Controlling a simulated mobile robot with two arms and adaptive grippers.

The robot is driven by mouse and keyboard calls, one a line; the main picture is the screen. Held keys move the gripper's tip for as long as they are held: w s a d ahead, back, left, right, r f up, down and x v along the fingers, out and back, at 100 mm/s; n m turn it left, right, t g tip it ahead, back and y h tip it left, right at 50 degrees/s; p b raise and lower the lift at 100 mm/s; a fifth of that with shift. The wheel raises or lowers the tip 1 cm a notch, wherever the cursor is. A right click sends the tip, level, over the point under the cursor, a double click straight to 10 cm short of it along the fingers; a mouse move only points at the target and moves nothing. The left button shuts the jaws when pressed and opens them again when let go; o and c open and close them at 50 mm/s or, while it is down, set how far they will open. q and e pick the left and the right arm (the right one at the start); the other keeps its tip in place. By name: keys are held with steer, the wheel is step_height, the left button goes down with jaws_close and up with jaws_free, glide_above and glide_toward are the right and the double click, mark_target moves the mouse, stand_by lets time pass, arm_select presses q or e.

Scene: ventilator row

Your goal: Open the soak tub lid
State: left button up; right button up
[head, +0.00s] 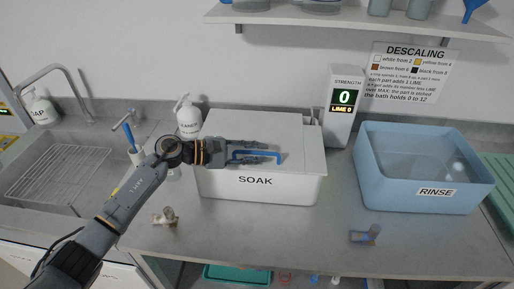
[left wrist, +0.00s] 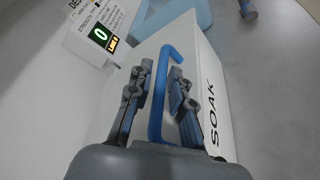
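The white soak tub (head: 225,188) stands on the counter, with "SOAK" on its front. Its pale lid (head: 290,130) lies flat on top and looks shut. A blue bar handle (head: 243,161) sits on the lid, also seen in the left wrist view (left wrist: 158,95). My left gripper (head: 280,151) reaches over the lid from the left. In the left wrist view its fingers (left wrist: 155,92) stand apart on either side of the handle, with gaps visible. I cannot tell whether either finger touches it. My right gripper is out of view.
A strength display (head: 344,105) stands behind the tub's right side. A blue rinse bin (head: 425,190) is to the right. Soap bottles (head: 188,115) and a sink (head: 60,165) are left. Small parts (head: 365,236) lie on the front counter. A shelf (head: 350,22) hangs above.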

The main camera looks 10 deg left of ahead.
arm_select(q)
steer(key=shift+d, duration=0.15)
steer(key=shift+c, duration=0.7)
jaws_close()
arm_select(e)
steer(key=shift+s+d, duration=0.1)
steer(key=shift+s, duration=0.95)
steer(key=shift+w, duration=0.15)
